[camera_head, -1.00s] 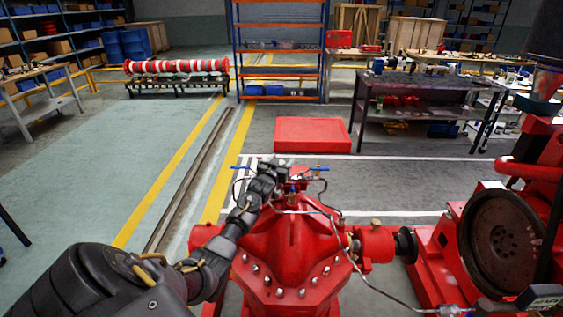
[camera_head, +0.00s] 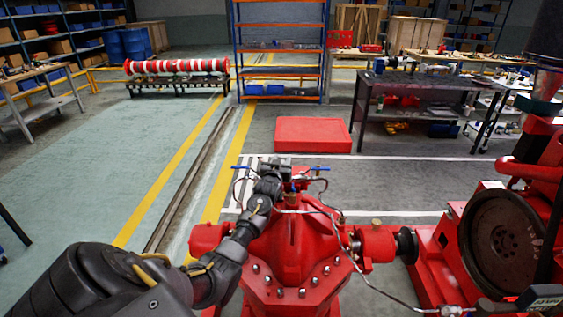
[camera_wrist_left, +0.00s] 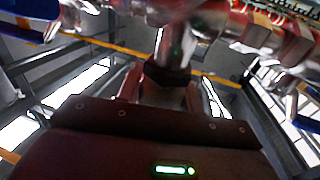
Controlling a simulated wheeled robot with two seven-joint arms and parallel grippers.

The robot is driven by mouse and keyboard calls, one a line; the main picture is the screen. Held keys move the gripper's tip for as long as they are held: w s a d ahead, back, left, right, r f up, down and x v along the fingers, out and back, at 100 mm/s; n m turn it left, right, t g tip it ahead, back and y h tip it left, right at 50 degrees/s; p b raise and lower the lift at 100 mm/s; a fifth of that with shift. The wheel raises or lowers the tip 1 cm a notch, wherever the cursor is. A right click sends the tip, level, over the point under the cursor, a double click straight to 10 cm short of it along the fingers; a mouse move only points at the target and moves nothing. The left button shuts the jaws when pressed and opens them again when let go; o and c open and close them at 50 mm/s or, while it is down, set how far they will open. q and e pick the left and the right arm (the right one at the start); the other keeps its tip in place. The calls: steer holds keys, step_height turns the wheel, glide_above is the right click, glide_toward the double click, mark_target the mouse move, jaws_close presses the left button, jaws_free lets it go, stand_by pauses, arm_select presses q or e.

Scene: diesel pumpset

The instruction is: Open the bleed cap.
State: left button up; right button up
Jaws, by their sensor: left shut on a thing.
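The red pump (camera_head: 292,245) stands in the lower middle of the head view, with small pipes and blue-handled valves on its top. My left gripper (camera_head: 276,165) is at the top of the pump and hides what is between its fingers there. In the left wrist view my left gripper (camera_wrist_left: 165,92) is shut on a dark, nut-like piece, which I take to be the bleed cap (camera_wrist_left: 169,76). A shiny metal stem (camera_wrist_left: 175,45) rises beyond it in that view. Whether the cap has loosened cannot be told. My right gripper is out of view.
Thin bent pipes and blue valve handles (camera_head: 318,169) crowd closely around the gripper. A coupling (camera_head: 406,246) and large dark flywheel (camera_head: 503,232) stand to the right. A red box (camera_head: 312,134) lies on the floor behind. The floor at left is clear.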

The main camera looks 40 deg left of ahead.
arm_select(q)
steer(key=o, duration=1)
steer(key=shift+s+d+f, duration=0.1)
steer(key=shift+s+d, duration=0.15)
steer(key=shift+s, duration=0.2)
steer(key=b+v, duration=0.1)
steer(key=v, duration=0.8)
steer(key=shift+s+d+b, duration=0.2)
steer(key=shift+s+b, duration=0.2)
steer(key=shift+d, duration=0.1)
